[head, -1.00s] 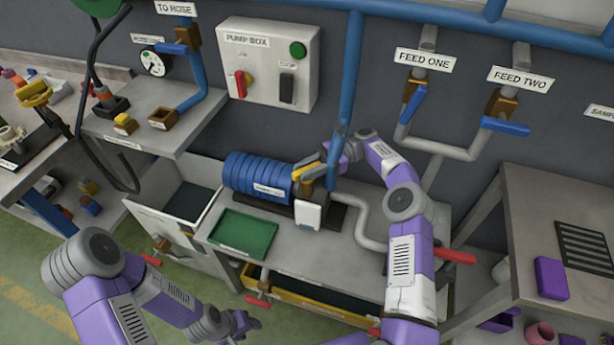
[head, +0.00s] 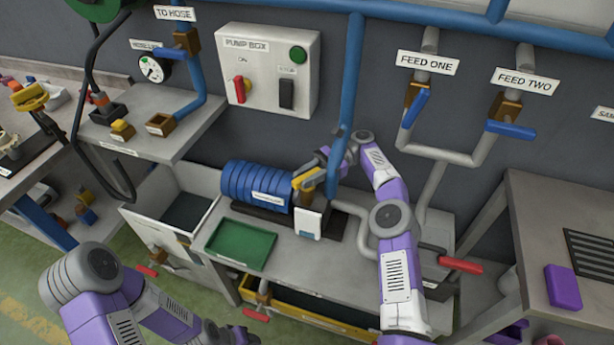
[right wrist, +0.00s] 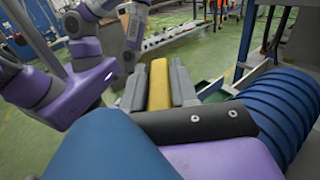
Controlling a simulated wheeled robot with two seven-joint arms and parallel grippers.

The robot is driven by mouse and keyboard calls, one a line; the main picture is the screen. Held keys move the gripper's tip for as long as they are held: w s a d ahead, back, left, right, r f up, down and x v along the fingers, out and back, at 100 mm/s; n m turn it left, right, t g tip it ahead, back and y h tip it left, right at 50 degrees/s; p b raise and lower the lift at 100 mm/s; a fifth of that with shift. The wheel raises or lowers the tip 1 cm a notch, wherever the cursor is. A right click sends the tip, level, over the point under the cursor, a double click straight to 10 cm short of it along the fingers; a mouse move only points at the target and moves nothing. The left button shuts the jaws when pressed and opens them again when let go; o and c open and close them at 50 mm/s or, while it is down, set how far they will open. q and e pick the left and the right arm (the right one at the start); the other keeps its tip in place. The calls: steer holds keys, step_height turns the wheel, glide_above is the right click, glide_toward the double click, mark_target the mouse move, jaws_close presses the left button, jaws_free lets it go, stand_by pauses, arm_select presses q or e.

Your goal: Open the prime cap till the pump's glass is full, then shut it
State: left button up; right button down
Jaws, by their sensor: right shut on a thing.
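The blue ribbed pump (head: 250,184) lies on the grey bench under the pump box. At its right end is a brown fitting with the yellow prime cap lever (head: 316,173) on top. My right gripper (head: 308,180) is shut on this lever. In the right wrist view the fingers (right wrist: 158,88) grip the yellow bar from both sides. The pump's glass (head: 309,222) is a small pale panel below the cap. A thin bluish band shows at its bottom and the rest looks white.
A green tray (head: 240,245) lies in front of the pump. The pump box (head: 268,68) with red switch and green lamp is on the wall above. Feed one (head: 416,110) and feed two (head: 511,129) valves have blue handles. A blue upright pipe stands close behind my right gripper.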

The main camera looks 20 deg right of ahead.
mark_target(307, 175)
steer(key=c, duration=1)
jaws_free()
steer(key=shift+o, duration=0.2)
step_height(307, 175, up, 10)
steer(key=p, duration=0.5)
steer(key=shift+p, duration=0.4)
